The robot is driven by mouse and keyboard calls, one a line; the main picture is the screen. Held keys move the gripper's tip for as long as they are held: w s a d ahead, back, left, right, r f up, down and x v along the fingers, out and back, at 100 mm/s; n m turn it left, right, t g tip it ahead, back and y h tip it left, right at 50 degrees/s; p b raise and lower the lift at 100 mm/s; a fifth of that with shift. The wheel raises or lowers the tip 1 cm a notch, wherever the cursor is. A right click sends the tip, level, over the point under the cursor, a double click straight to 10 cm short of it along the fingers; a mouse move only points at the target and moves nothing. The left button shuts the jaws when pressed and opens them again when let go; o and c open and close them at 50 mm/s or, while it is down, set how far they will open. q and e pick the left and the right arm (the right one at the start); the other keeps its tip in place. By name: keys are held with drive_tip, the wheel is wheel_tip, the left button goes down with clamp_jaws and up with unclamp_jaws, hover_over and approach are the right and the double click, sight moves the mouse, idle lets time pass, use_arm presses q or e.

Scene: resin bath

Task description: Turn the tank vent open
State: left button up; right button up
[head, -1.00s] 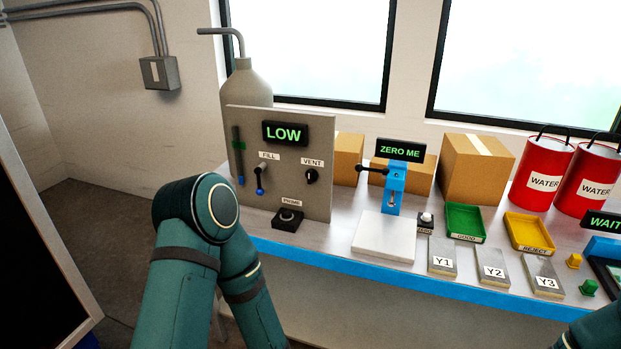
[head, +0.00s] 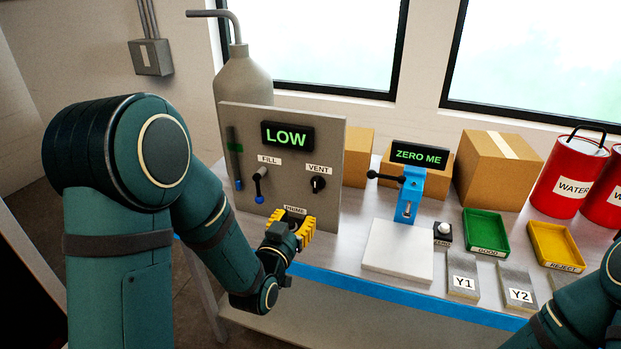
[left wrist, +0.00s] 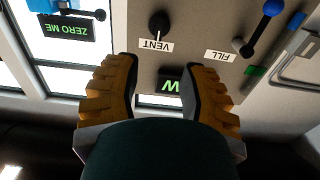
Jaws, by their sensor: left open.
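The tank vent is a black round knob (head: 318,184) under the VENT label on the grey panel (head: 240,112). Its pale mark looks about upright. It also shows in the left wrist view (left wrist: 159,24), upside down, above the space between my fingers. My left gripper (head: 297,232), with yellow fingers, is in front of the panel's lower part, below and a little left of the knob, apart from it. In the left wrist view the fingers (left wrist: 160,85) are spread and empty. My right arm shows at the lower right; its gripper is out of view.
The FILL lever (head: 259,186) with a blue-black handle is left of the vent. A LOW display (head: 287,136) is above. The PRIME button is mostly hidden behind my left gripper. A blue press (head: 410,194) and white plate (head: 398,249) stand right of the panel.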

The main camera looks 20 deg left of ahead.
sight(315, 186)
use_arm(q)
drive_tip(key=w, duration=1.3)
drive_tip(key=shift+w+d+r, duration=0.15)
drive_tip(key=shift+w+d, duration=0.05)
drive_tip(key=shift+d, duration=0.1)
clamp_jaws()
